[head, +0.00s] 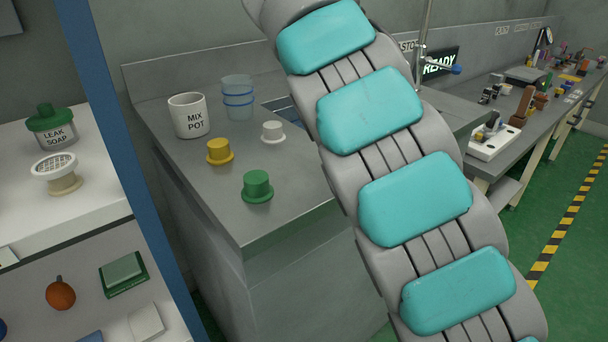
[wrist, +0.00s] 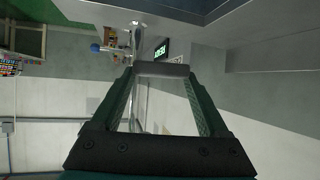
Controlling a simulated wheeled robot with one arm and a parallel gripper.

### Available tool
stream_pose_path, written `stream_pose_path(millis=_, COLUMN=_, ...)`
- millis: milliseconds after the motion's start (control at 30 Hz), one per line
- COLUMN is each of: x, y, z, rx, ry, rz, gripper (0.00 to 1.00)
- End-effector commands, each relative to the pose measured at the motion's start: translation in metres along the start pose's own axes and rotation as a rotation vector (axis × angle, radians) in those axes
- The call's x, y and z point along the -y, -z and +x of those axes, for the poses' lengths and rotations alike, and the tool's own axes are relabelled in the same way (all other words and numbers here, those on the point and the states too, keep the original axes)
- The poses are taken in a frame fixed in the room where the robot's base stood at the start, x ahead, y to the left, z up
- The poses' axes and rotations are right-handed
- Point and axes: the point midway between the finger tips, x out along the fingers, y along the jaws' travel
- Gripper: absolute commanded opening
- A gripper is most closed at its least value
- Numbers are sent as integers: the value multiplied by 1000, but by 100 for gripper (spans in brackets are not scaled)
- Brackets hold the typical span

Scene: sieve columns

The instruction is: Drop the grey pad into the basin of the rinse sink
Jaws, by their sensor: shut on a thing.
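My gripper (wrist: 162,78) shows in the wrist view, with its two green fingers closed on the grey pad (wrist: 162,69). The pad appears as a thin dark-grey bar between the fingertips. In the head view my own arm crosses the middle and hides the gripper and pad. The rinse sink's basin (head: 284,112) shows only as a blue-lined corner beside my arm on the grey counter. In the wrist view, a dark blue part of the basin (wrist: 180,8) appears at the top edge, apart from the pad. Most of the basin is hidden.
The counter (head: 205,185) holds a MIX POT mug (head: 189,117), stacked blue cups (head: 238,98), and yellow (head: 219,152), white (head: 272,132) and green (head: 257,187) capped pieces. A tap (head: 421,50) rises behind my arm. A white shelf unit (head: 95,215) stands left.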

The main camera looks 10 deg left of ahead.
Motion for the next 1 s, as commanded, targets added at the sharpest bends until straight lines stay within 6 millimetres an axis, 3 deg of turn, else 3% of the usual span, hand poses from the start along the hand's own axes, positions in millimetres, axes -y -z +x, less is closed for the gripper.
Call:
stream_pose_path(millis=300, x=0, y=-27, z=14, rx=0, ry=1, rz=1, gripper=27)
stream_pose_path(millis=733, x=0, y=-31, z=16, rx=0, ry=1, rz=0, gripper=27)
stream_pose_path(millis=767, x=0, y=-31, z=16, rx=0, ry=1, rz=0, gripper=79)
stream_pose_path(millis=933, x=0, y=-31, z=16, rx=0, ry=1, rz=0, gripper=98)
stream_pose_path(millis=1000, x=0, y=-31, z=16, rx=0, ry=1, rz=0, gripper=100)
